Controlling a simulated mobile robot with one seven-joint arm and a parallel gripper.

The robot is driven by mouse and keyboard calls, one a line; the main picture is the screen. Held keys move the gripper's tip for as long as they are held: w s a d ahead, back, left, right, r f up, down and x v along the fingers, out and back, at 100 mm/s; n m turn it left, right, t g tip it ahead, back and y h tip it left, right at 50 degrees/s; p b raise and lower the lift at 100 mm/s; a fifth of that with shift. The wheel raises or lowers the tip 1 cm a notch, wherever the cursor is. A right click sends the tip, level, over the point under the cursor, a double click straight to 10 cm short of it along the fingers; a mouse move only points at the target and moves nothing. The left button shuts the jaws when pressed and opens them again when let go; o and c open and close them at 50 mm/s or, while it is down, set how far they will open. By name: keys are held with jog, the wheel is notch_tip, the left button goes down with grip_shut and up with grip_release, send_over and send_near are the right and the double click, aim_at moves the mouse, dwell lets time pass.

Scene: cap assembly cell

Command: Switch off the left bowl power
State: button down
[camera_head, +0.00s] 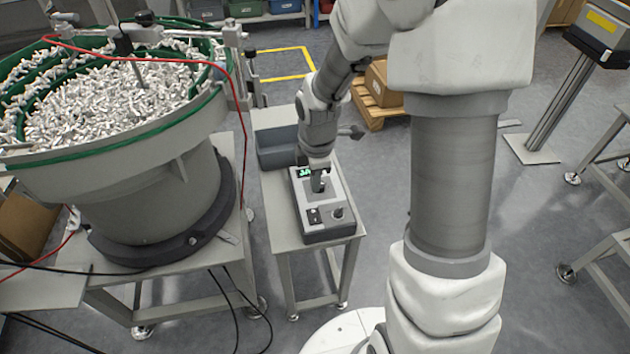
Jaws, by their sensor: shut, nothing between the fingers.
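The left bowl (150,190) is a large grey feeder with a green rim, full of small white parts, at the left. A grey control box (329,233) stands on a small table to its right. The box has a lit green display (305,172) at its far end, and a dark switch (314,215) and a knob (338,213) at its near end. My gripper (319,188) is shut and points down over the box between the display and the switch. My wrist hides part of the box's far end. Whether the fingertips touch the box is unclear.
A pallet with cardboard boxes (380,90) is on the floor beyond. Black cables (238,305) hang between the tables. A screen on a post (600,38) stands at the right.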

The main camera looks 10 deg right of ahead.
aim_at(314, 213)
jog(key=shift+w+d+b, duration=0.2)
jog(key=shift+w+b, duration=0.5)
jog(key=shift+w, duration=0.1)
jog(key=f+b, duration=0.1)
jog(key=f, duration=0.3)
jog(key=w+f+b, duration=0.1)
jog(key=f, duration=0.4)
jog(key=f+b, duration=0.2)
jog(key=f, duration=0.2)
jog(key=shift+w+f, duration=0.35)
jog(key=shift+f, duration=0.05)
jog(key=shift+w+f, duration=0.1)
jog(key=shift+f, duration=0.1)
jog(key=shift+s, duration=0.2)
